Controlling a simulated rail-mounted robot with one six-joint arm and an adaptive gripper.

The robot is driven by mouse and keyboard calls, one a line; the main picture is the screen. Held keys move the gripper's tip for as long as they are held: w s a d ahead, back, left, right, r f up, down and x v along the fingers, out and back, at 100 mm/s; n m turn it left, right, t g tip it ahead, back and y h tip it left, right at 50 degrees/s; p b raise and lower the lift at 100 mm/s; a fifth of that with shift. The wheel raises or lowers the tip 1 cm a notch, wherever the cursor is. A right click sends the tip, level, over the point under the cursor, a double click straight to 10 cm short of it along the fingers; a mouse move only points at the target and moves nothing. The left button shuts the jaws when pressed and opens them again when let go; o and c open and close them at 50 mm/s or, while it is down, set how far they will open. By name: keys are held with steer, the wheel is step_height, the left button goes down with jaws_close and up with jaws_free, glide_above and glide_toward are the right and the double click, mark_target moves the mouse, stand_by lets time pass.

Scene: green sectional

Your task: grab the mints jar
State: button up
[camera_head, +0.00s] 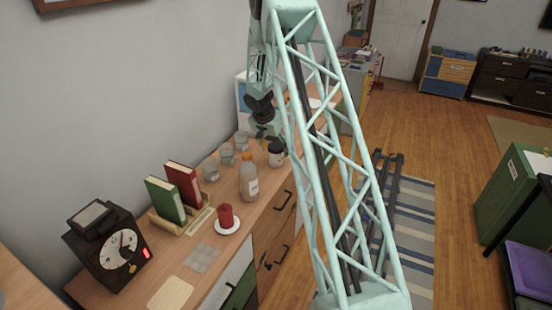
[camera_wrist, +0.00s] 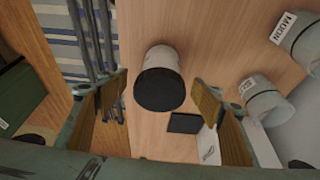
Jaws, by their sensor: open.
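A white jar with a black lid (camera_wrist: 163,80) lies between my gripper's two spread fingers in the wrist view. It also stands on the wooden sideboard in the head view (camera_head: 276,155). I cannot read a label on it, so I cannot confirm it is the mints jar. My gripper (camera_wrist: 160,97) is open, with gaps between both fingers and the jar. In the head view my gripper is just above and behind the jar, partly hidden by my arm.
Several grey-lidded jars (camera_head: 227,153) stand towards the wall; one (camera_wrist: 299,38) has a partly readable label. A larger labelled jar (camera_head: 249,184), a red candle (camera_head: 225,216) on a white plate, books (camera_head: 182,185) and a clock (camera_head: 115,245) share the sideboard (camera_head: 205,240).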

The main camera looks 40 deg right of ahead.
steer(key=shift+x, duration=1.25)
steer(key=c, duration=1)
